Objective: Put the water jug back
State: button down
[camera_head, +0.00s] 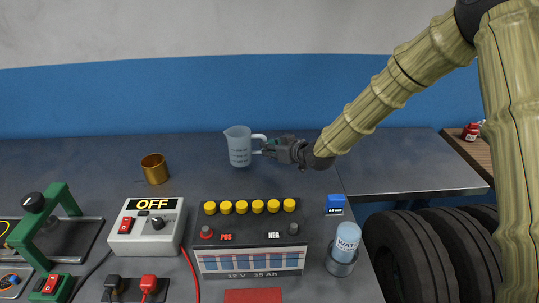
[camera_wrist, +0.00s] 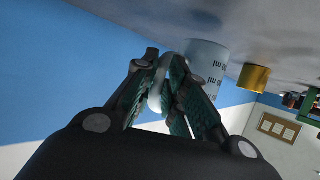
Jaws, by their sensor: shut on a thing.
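The water jug (camera_head: 239,148) is a pale, translucent measuring jug with dark markings. It appears upright at the back of the grey table (camera_head: 95,165), its handle toward the right. My gripper (camera_head: 266,147) comes from the right and is shut on the handle. In the wrist view the fingers (camera_wrist: 162,85) close around the white handle (camera_wrist: 155,97), and the jug body (camera_wrist: 207,62) shows just beyond them. I cannot tell whether the jug's base touches the table.
A brass cup (camera_head: 154,168) stands left of the jug. In front are a switch box (camera_head: 148,226) reading OFF, a battery (camera_head: 250,240) with yellow caps, a blue block (camera_head: 335,204) and a WATER bottle (camera_head: 347,243) in a metal cup. Tires (camera_head: 405,255) stand at right.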

jog(key=shift+f, duration=1.5)
jog(key=c, duration=1.5)
grip_release()
jog(key=shift+f, duration=0.1)
jog(key=shift+o, duration=0.2)
jog(key=shift+r, duration=0.2)
jog(key=b+v, duration=0.1)
jog(key=v, duration=1.1)
